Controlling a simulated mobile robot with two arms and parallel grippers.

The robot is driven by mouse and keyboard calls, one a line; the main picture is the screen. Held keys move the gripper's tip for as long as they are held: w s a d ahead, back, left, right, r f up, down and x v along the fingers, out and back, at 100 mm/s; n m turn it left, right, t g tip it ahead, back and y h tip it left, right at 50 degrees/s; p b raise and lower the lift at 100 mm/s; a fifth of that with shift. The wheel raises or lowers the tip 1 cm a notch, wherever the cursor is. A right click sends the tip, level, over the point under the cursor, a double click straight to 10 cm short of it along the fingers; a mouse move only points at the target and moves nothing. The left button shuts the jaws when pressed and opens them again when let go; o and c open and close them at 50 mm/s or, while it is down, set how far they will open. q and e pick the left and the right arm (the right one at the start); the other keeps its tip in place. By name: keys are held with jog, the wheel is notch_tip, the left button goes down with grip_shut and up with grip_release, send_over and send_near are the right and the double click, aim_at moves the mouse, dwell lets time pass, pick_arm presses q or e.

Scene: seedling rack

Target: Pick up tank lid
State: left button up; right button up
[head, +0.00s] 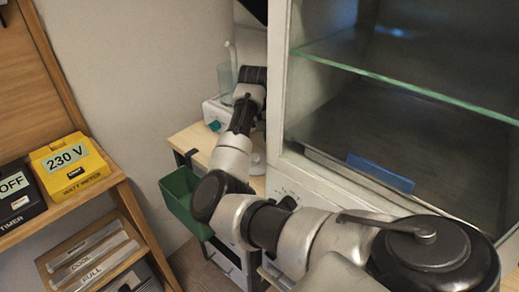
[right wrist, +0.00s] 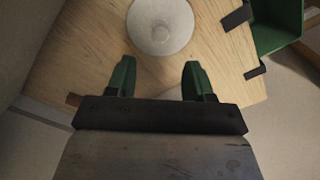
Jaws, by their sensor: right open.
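The fingers cannot be made out in the head view. My left gripper is not in view.
A green bin (head: 181,198) hangs at the bench's left side. A clear container (head: 226,78) and a white device (head: 214,108) stand at the back. A glass-shelved cabinet (head: 280,85) rises close on the right. A shelf with a yellow watt meter (head: 70,165) is at left.

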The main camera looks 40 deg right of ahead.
aim_at(256, 157)
jog(key=shift+a+f, duration=0.15)
jog(key=shift+f, duration=0.4)
jog(key=shift+a+f, duration=0.15)
jog(key=shift+f, duration=0.65)
jog(key=f, duration=0.4)
jog(key=shift+s+f, duration=0.2)
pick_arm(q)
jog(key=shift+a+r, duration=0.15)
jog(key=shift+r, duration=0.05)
pick_arm(e)
jog(key=shift+d+f, duration=0.1)
jog(key=shift+f, duration=0.3)
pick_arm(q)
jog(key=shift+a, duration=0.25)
pick_arm(e)
grip_shut()
